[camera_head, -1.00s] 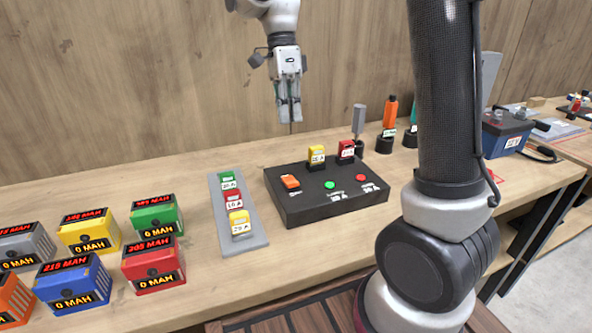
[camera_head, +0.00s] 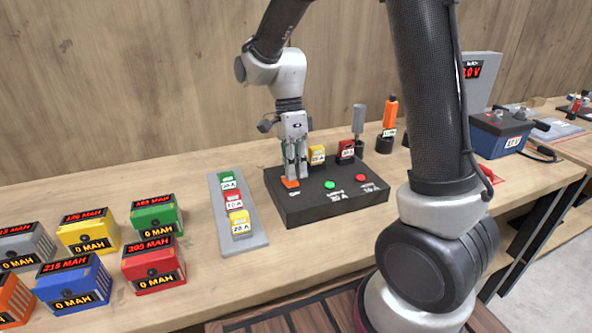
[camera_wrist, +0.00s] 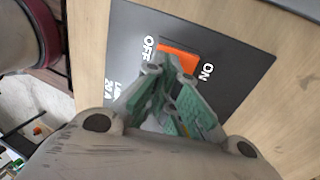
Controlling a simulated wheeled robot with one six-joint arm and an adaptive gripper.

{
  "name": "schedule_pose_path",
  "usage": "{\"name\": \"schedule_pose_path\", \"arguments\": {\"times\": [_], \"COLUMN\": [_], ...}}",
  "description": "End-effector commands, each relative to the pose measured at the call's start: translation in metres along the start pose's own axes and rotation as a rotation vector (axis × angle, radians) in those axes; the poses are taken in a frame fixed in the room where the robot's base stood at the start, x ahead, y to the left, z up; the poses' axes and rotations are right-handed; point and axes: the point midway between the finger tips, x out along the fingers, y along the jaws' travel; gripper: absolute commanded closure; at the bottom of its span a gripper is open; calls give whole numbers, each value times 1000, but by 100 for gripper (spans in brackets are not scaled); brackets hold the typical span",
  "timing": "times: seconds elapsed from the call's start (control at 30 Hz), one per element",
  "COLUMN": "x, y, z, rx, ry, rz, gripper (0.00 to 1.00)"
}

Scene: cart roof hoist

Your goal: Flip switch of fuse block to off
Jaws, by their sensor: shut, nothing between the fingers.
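The fuse block (camera_head: 300,214) is a black box on the wooden bench in the head view. In the wrist view the orange switch (camera_wrist: 178,58) lies between the white words OFF and ON. My gripper (camera_head: 296,178) is shut and empty, pointing down just over the switch. In the wrist view my fingertips (camera_wrist: 168,62) overlap the switch's near edge, close to the OFF side; I cannot tell whether they touch it. A yellow fuse and a red fuse (camera_head: 346,150) stand at the block's back.
A grey strip (camera_head: 253,239) with green, red and yellow fuses lies left of the block. Several coloured battery boxes (camera_head: 157,213) stand further left. A blue battery (camera_head: 499,135) is at the right. The green and red lamps (camera_head: 361,177) are on the block.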

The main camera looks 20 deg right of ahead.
Motion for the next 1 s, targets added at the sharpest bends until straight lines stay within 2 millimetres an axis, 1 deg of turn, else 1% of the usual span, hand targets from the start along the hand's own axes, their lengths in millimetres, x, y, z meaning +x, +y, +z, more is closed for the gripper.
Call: {"name": "schedule_pose_path", "arguments": {"times": [0.1,0.4,0.5,0.77,1.0], "x": [4,4,12,11,8], "y": [0,1,3,2,-6], "z": [0,0,0,0,0], "rx": [0,0,0,0,0], "ry": [0,0,1,0,0], "rz": [1,1,1,1,1], "gripper": [100,100,100,100,100]}}
